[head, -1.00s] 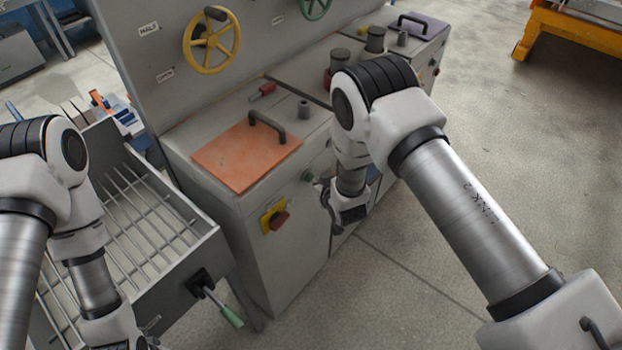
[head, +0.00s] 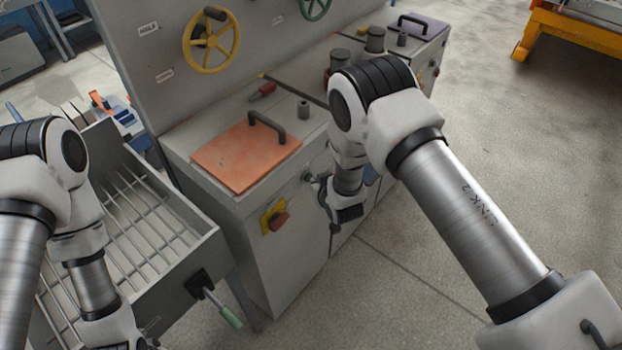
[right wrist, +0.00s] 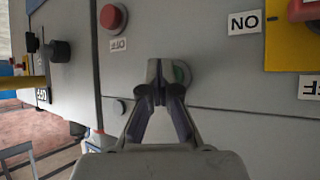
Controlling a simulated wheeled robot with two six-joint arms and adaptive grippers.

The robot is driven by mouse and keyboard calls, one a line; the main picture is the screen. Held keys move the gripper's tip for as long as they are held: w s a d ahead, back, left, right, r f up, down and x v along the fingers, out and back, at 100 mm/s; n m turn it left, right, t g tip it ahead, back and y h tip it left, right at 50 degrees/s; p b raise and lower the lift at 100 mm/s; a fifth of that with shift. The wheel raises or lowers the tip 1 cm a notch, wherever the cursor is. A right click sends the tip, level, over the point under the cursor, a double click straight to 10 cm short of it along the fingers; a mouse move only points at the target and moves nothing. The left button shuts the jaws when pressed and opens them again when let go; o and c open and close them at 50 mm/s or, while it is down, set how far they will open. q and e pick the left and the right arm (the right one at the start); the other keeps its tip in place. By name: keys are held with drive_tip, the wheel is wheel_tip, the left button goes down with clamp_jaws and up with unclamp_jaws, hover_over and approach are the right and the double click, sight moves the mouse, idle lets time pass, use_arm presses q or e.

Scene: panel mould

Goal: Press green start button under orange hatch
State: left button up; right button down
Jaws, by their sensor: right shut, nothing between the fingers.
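The orange hatch (head: 238,162) lies closed on top of the grey cabinet, with a dark handle on it. A green button (right wrist: 183,72) shows on the cabinet's front in the right wrist view, partly hidden behind my right fingertips. My right gripper (head: 320,184) is at the cabinet's front, below and right of the hatch. In the right wrist view its fingers (right wrist: 163,84) are shut and empty, overlapping the button's left side. I cannot tell whether they touch it. Of my left gripper only dark parts show at the bottom edge of the head view; its fingers are unclear.
A yellow plate with a red switch (head: 278,220) sits on the same front, left of my right gripper. A red button (right wrist: 113,17) with an OFF label is nearby. A barred tray (head: 200,250) stands left of the cabinet. The floor at right is open.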

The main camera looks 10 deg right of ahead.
drive_tip(key=shift+w, duration=0.1)
idle(0.3)
drive_tip(key=shift+s+d, duration=0.5)
drive_tip(key=shift+s, duration=0.2)
drive_tip(key=shift+p, duration=0.3)
drive_tip(key=s+d, duration=0.1)
drive_tip(key=s, duration=0.1)
drive_tip(key=s+d+p, duration=0.1)
drive_tip(key=s+d, duration=0.1)
idle(0.6)
drive_tip(key=s+d+f+m+g+h+b, duration=0.1)
drive_tip(key=s+d+f+g+b, duration=0.25)
drive_tip(key=s, duration=0.75)
drive_tip(key=s+d+f+m+g+b, duration=0.1)
drive_tip(key=s+d+f+g, duration=0.4)
drive_tip(key=s, duration=0.6)
drive_tip(key=s+a+g, duration=0.2)
drive_tip(key=s, duration=0.9)
drive_tip(key=shift+s+r+p, duration=0.15)
drive_tip(key=shift+r+p, duration=0.05)
drive_tip(key=shift+p, duration=0.15)
